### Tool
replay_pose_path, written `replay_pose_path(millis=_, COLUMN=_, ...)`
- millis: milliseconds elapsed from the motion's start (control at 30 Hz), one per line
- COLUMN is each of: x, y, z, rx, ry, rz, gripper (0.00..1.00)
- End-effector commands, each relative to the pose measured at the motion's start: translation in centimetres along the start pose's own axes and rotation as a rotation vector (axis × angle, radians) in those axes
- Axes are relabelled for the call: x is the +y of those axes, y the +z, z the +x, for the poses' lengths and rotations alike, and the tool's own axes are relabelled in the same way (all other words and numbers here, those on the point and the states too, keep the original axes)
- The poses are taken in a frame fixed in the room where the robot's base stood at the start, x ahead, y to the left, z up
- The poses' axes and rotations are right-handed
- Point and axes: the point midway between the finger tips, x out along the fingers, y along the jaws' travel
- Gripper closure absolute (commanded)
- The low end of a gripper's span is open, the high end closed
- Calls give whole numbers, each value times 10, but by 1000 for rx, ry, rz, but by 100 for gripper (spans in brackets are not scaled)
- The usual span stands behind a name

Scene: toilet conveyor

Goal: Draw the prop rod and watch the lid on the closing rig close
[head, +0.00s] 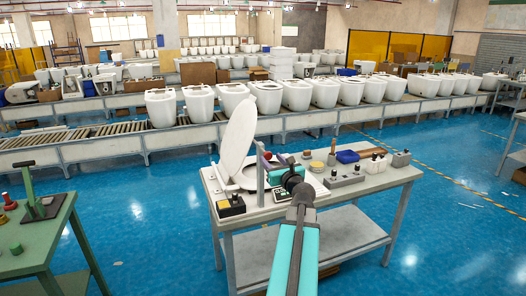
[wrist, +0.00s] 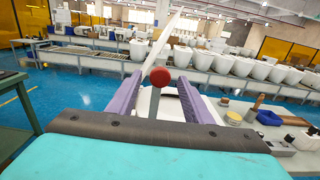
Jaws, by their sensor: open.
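The white lid (head: 238,135) stands raised and tilted on the closing rig at the left end of the workbench. It shows edge-on in the wrist view (wrist: 163,38). A red ball knob (wrist: 160,76) on a grey upright, seemingly the prop rod's handle, appears between the purple fingers of my gripper (wrist: 159,92). The fingers are apart, with gaps on both sides of the knob. I cannot tell how deep the knob sits between them. In the head view, my gripper (head: 264,165) is beside the grey post (head: 260,185), partly hiding the rig's seat.
The workbench (head: 340,195) also holds a yellow-black button box (head: 231,206), a grey switch box (head: 344,178), a blue item (head: 347,156) and small tubs. A green table (head: 35,235) stands at left. White toilet bowls line the conveyor (head: 200,134) behind. Blue floor between is clear.

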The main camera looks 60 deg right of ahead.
Motion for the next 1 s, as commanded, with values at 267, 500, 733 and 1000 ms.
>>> replay_pose_path(millis=267, x=0, y=1, z=30, rx=1, ry=1, rz=2, gripper=54)
replay_pose_path(millis=500, x=-1, y=1, z=54, rx=0, ry=0, rz=1, gripper=54)
replay_pose_path(millis=733, x=-1, y=1, z=74, rx=0, ry=0, rz=1, gripper=54)
replay_pose_path(millis=1000, x=-1, y=0, z=84, rx=0, ry=-2, rz=1, gripper=54)
